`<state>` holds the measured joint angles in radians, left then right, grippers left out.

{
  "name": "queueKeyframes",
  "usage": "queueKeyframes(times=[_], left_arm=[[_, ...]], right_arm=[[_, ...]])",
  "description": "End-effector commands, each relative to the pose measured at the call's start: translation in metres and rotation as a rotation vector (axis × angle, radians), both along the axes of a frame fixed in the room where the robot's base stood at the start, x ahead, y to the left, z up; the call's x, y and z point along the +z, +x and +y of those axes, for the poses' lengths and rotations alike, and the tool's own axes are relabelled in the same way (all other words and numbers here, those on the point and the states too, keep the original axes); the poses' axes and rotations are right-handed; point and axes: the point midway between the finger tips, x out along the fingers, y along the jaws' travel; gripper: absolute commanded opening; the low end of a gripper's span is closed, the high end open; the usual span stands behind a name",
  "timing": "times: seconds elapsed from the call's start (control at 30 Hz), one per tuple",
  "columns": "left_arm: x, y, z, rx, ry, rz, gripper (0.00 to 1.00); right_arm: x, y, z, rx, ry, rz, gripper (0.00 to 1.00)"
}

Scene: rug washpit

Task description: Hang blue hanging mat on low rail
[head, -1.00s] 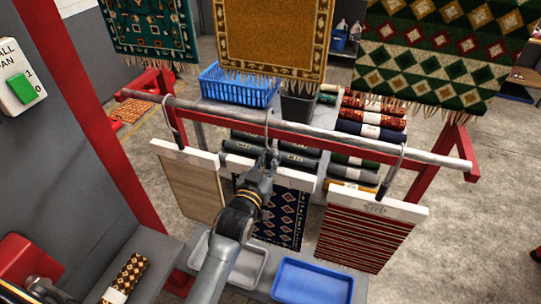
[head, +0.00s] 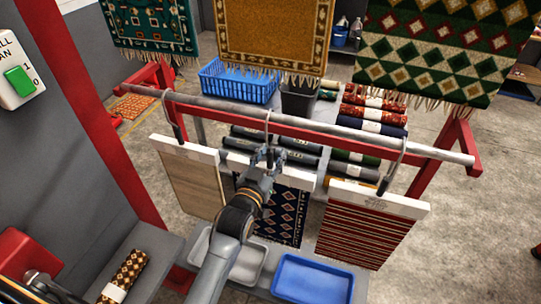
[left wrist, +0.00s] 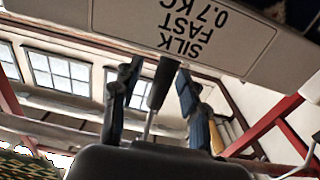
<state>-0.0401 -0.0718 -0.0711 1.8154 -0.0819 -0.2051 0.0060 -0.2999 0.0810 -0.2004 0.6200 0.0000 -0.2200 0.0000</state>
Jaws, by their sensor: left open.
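The blue hanging mat (head: 286,214), dark blue with a diamond pattern, hangs in the middle below the low rail (head: 310,126). Its white top bar (head: 240,159) carries a hook (head: 267,122) that reaches up to the rail and appears to be over it. My left gripper (head: 267,156) is at the bar's middle, in front of the mat. In the left wrist view its fingers (left wrist: 158,72) are apart, on either side of the dark hook stem. The bar's label (left wrist: 185,30) shows upside down there. My arm hides part of the mat. My right gripper is not in view.
A beige mat (head: 192,183) hangs to the left and a red striped mat (head: 365,225) to the right on the same rail. Larger rugs hang above. A blue tray (head: 313,280) and a grey tray (head: 250,265) sit below. A blue basket (head: 238,82) stands behind.

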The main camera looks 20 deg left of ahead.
Motion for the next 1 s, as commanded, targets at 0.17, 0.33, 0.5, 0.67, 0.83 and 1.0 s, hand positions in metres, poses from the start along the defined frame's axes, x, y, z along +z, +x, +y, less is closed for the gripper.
queueKeyframes(times=[0.17, 0.33, 0.5, 0.67, 0.83, 1.0], left_arm=[[-0.002, -0.009, 0.000, 0.000, 0.000, 0.002, 0.43], [-0.002, -0.040, 0.002, 0.000, 0.000, 0.003, 0.43], [-0.002, -0.076, 0.004, 0.000, 0.001, 0.003, 0.43], [-0.002, -0.103, 0.005, 0.000, 0.001, 0.002, 0.43], [0.000, -0.117, 0.006, 0.000, 0.001, -0.002, 0.43], [0.000, -0.120, 0.006, 0.000, 0.001, -0.003, 0.43]], right_arm=[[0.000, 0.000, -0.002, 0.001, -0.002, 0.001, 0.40], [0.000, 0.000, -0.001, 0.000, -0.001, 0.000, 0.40], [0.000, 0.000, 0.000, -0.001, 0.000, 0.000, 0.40], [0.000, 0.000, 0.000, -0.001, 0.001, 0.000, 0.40], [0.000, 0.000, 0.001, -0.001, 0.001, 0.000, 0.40], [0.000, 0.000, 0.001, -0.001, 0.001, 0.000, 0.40]])
